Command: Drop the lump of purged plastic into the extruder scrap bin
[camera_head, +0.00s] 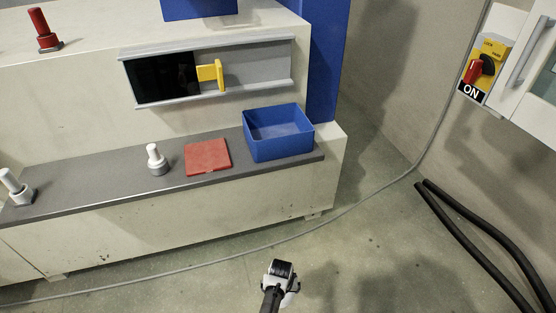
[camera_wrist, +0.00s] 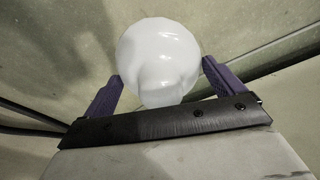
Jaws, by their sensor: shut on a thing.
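My gripper (camera_wrist: 162,72) is shut on a smooth, glossy white lump (camera_wrist: 158,48) in the wrist view. One purple finger is on each side of the lump, and its lower part narrows toward the palm. In the head view the end of my arm (camera_head: 280,272) shows at the bottom middle, over the floor; the lump cannot be made out there. A blue open-topped bin (camera_head: 280,151) stands upright at the right end of the machine's grey ledge, above and apart from my arm in the picture. Its visible inside looks empty.
On the ledge (camera_head: 110,184) are a red flat block (camera_head: 207,156) and white-capped posts (camera_head: 156,160). A yellow handle (camera_head: 212,75) is on the machine's sliding window. A cable (camera_head: 250,247) crosses the floor; black hoses (camera_head: 470,218) lie at right. Part of another blue thing (camera_head: 200,8) shows at top.

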